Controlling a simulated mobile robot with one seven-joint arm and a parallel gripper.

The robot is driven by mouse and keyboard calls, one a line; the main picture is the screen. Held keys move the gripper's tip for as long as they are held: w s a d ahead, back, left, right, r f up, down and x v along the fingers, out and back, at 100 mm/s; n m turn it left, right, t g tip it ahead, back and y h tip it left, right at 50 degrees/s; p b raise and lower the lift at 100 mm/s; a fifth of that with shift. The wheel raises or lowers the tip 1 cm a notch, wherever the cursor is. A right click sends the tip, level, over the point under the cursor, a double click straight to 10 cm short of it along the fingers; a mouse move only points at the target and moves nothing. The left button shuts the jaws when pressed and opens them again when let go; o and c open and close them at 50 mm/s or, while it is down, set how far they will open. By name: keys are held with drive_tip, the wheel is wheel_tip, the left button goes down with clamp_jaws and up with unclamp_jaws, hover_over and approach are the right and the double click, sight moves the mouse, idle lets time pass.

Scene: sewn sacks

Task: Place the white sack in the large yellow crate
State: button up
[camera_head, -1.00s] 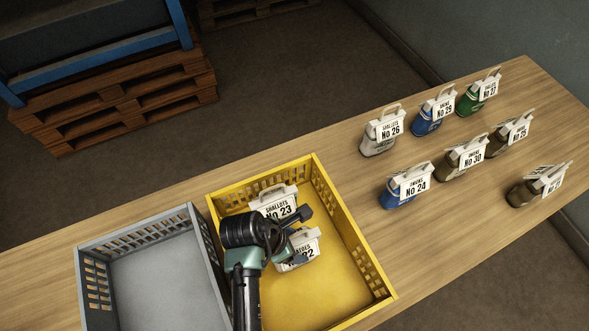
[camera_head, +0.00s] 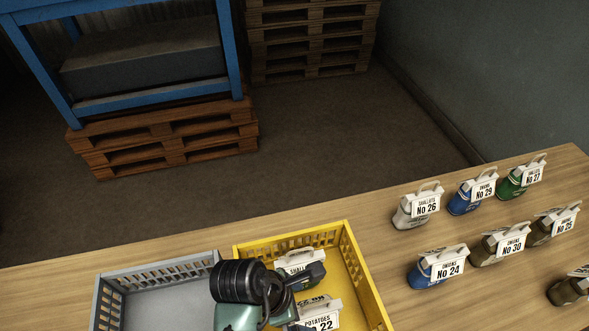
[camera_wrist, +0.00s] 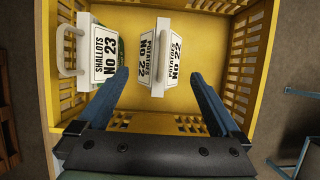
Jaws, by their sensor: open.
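A white sack (camera_head: 404,214) with a tag reading Shallots No 26 stands on the table, right of the large yellow crate (camera_head: 367,285). My gripper (camera_wrist: 160,76) is open and empty, above the yellow crate. In the wrist view, a Shallots No 23 sack (camera_wrist: 104,52) with some green showing lies left of my fingers. A Potatoes No 22 sack (camera_wrist: 160,60) lies in the crate below, between the fingertips in the picture. Its body is mostly hidden by its tag flaps. In the head view my arm covers part of the crate.
A grey crate (camera_head: 160,272) stands left of the yellow one. Blue sack No 24 (camera_head: 430,275), brown sack No 30 (camera_head: 487,252), blue sack No 29 (camera_head: 464,203) and green sack No 27 (camera_head: 511,187) stand near the white sack. Bare table (camera_head: 375,230) separates them from the crate.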

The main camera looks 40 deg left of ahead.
drive_tip(key=shift+v, duration=2)
drive_tip(key=shift+w, duration=0.1)
drive_tip(key=w+d+r+m+t+y, duration=0.1)
drive_tip(key=w+r+m+t+y, duration=0.1)
drive_tip(key=w+r+m+t, duration=0.45)
drive_tip(key=w+r+m+t+y, duration=0.1)
drive_tip(key=w+r+m, duration=0.2)
drive_tip(key=w+r, duration=0.75)
drive_tip(key=w+d+r+m+t+y, duration=0.1)
drive_tip(key=w+r+m+t+y, duration=0.25)
drive_tip(key=r, duration=0.95)
drive_tip(key=s+d+r+m+t+h, duration=0.1)
drive_tip(key=d+r+m+t, duration=0.25)
drive_tip(key=r, duration=0.45)
drive_tip(key=s+d+r+m+t+h, duration=0.1)
drive_tip(key=d+r+m+t, duration=0.15)
drive_tip(key=r+m, duration=0.4)
drive_tip(key=s+d+r+m+t+h, duration=0.1)
drive_tip(key=s+d+r+m+t, duration=0.1)
drive_tip(key=r, duration=0.6)
drive_tip(key=s+d+r+m+t, duration=0.3)
drive_tip(key=s+d+r+t, duration=0.1)
drive_tip(key=s+r, duration=0.3)
wheel_tip(320, 180, up, 2)
drive_tip(key=shift+s+r+t+h, duration=0.25)
drive_tip(key=shift+s+t+h, duration=0.1)
drive_tip(key=shift+t, duration=0.15)
